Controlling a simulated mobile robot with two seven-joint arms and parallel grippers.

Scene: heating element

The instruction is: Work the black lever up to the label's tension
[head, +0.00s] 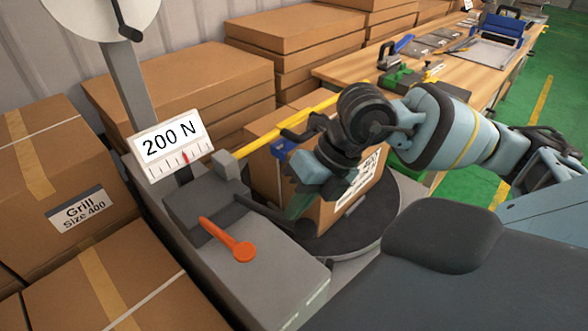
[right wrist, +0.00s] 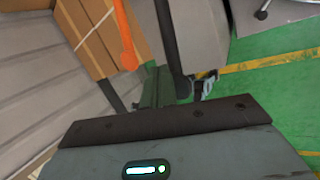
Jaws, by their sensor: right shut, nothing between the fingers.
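The black lever (head: 262,214) sticks out to the right from a grey tensioning device (head: 205,205); its far end is near my right gripper. A white label (head: 170,145) above the device reads "200 N" and has a scale with a red mark. My right gripper (head: 302,206) is shut and empty, pointing down beside the lever end; I cannot tell whether they touch. In the right wrist view, a dark bar (right wrist: 171,45), apparently the lever, runs down to the right of the green fingers (right wrist: 153,88). My left gripper is not in view.
An orange lever (head: 228,240) lies on the device's grey housing. A yellow strap (head: 290,125) runs from the device past a cardboard box (head: 262,165) on a dark round turntable (head: 385,225). Stacked cartons (head: 185,90) stand behind and left. A wooden workbench (head: 340,68) holds tools.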

